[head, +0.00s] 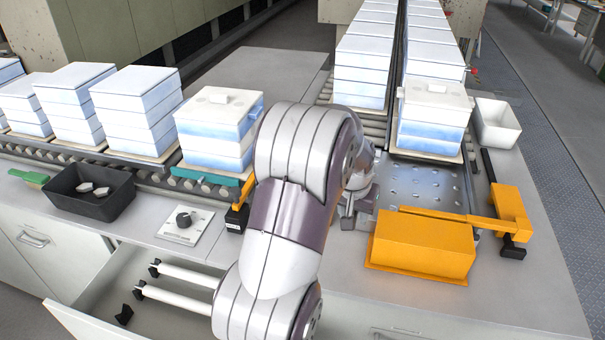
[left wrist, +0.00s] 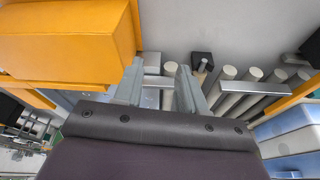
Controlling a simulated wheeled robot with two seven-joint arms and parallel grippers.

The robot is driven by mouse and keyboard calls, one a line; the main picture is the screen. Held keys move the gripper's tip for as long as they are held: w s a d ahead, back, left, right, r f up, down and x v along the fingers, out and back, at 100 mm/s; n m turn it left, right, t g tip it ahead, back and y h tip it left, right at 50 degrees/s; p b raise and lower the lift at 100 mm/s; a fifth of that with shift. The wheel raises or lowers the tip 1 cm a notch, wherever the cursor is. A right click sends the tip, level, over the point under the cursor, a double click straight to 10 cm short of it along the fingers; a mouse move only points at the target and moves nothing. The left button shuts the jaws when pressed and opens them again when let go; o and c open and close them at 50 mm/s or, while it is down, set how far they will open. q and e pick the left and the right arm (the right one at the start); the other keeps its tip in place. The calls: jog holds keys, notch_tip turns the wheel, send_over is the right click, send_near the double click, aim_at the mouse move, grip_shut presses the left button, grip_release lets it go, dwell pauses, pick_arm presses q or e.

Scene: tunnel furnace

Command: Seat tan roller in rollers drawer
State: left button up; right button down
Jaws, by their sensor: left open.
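The rollers drawer (head: 88,318) is pulled open at the lower left of the head view. Two white rollers (head: 182,272) lie in it with their left ends at black holders, and my arm hides their right ends. Another black holder (head: 124,314) in front shows no roller on it. My left gripper (left wrist: 158,72) is open, its two grey fingers apart, with a small pale block behind the gap. In the head view it is mostly hidden behind my arm. Several pale, tan-ended rollers (left wrist: 229,73) lie right of the fingers; I cannot single out the tan roller. My right gripper is not in view.
An orange box (head: 421,245) stands on the counter right of my arm. A black bin (head: 92,205) and a switch plate (head: 184,225) are on the left. Stacked white-blue blocks (head: 216,122) stand on the roller conveyor. A perforated plate (head: 425,185) lies behind the box.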

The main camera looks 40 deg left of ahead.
pick_arm(q)
jog(key=w+a+r+n+y, duration=0.15)
jog(key=w+a, duration=0.25)
jog(key=a, duration=0.8)
jog(key=shift+n+t, duration=0.25)
jog(key=shift+t, duration=0.15)
jog(key=x, duration=0.4)
jog(key=p+x, duration=0.1)
jog(key=x, duration=0.3)
jog(key=p+x, duration=0.1)
jog(key=x, duration=0.3)
jog(key=shift+d+f, duration=0.25)
jog(key=shift+d, duration=0.05)
grip_shut()
jog(key=shift+r+p, duration=3.05)
jog(key=shift+r, duration=1.5)
